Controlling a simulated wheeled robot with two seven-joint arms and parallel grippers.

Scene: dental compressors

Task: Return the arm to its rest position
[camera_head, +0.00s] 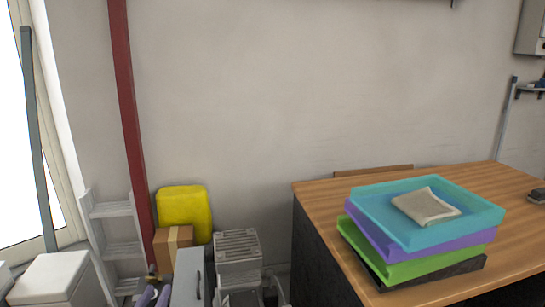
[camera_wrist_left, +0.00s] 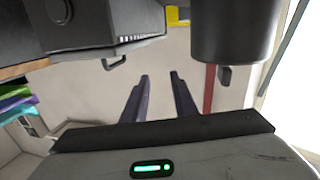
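My left gripper (camera_head: 155,296) shows only at the bottom edge of the head view, with two purplish-grey fingertips low in front of the cardboard box. In the left wrist view its two dark fingers (camera_wrist_left: 160,76) stand apart with nothing between them. The rest of the left arm is mostly out of the head view. My right gripper is in neither view.
A wooden desk (camera_head: 320,194) at the right bears stacked turquoise, purple and green trays (camera_head: 370,209). A yellow container (camera_head: 184,208), a cardboard box (camera_head: 172,246), a grey case (camera_head: 188,279) and a white shelf (camera_head: 118,229) crowd the lower left. A red post (camera_head: 128,110) stands behind.

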